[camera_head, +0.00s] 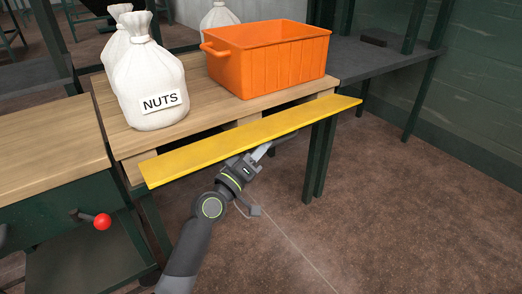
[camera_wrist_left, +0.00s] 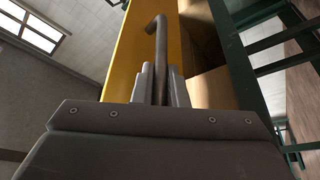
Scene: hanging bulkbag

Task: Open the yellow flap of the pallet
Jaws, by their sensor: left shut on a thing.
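The yellow flap (camera_head: 240,143) runs along the front edge of the wooden pallet (camera_head: 190,121), its broad face showing in the head view. In the left wrist view the flap (camera_wrist_left: 128,55) rises behind the fingers. My left gripper (camera_head: 262,152) is just below and in front of the flap. It is shut on a grey bent handle (camera_wrist_left: 159,42), which stands up between the two fingers. How the handle joins the flap is hidden. My right gripper is not in view.
A white NUTS sack (camera_head: 150,85) and an orange crate (camera_head: 268,60) stand on the pallet. A wooden-topped bench (camera_head: 50,145) with a red knob (camera_head: 102,221) is at left. A dark green table (camera_head: 375,60) stands back right. The brown floor at right is clear.

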